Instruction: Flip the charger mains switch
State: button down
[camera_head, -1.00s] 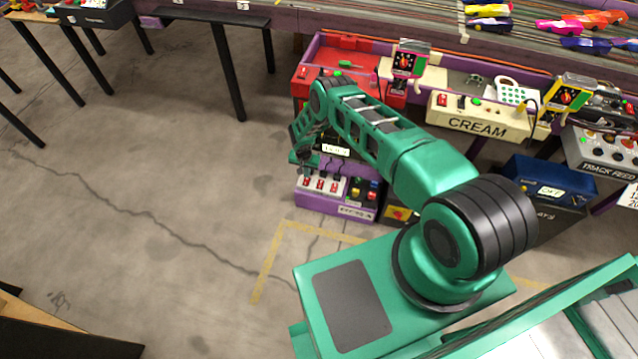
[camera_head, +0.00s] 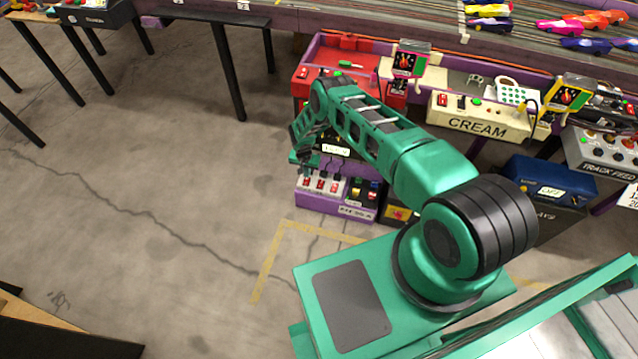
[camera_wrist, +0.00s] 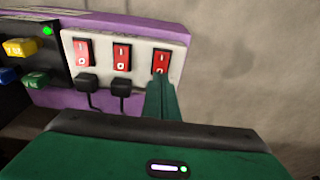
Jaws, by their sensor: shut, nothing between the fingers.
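A white panel (camera_wrist: 140,90) with three red rocker switches sits on a purple housing (camera_wrist: 130,22); it is also in the head view (camera_head: 323,196), low beneath the track. In the wrist view the switches are the left (camera_wrist: 83,52), middle (camera_wrist: 122,57) and right (camera_wrist: 160,62) ones, marked I and O. Black plugs sit under the left and middle switches. My gripper (camera_wrist: 161,82) is shut and empty, its tips at the lower edge of the right switch and hiding what is below it. I cannot tell if they touch. My gripper (camera_head: 306,168) is above the panel in the head view.
A black panel (camera_wrist: 27,65) with yellow and blue connectors and a green light adjoins the switch panel. A red tray (camera_head: 318,62) and a CREAM control box (camera_head: 480,118) stand above. Open concrete floor (camera_head: 180,170) lies to the left.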

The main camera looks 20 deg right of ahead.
jog(key=shift+f, duration=0.65)
dwell(0.3)
notch_tip(320, 180, up, 7)
dwell(0.9)
dwell(0.4)
jog(key=shift+r, duration=0.1)
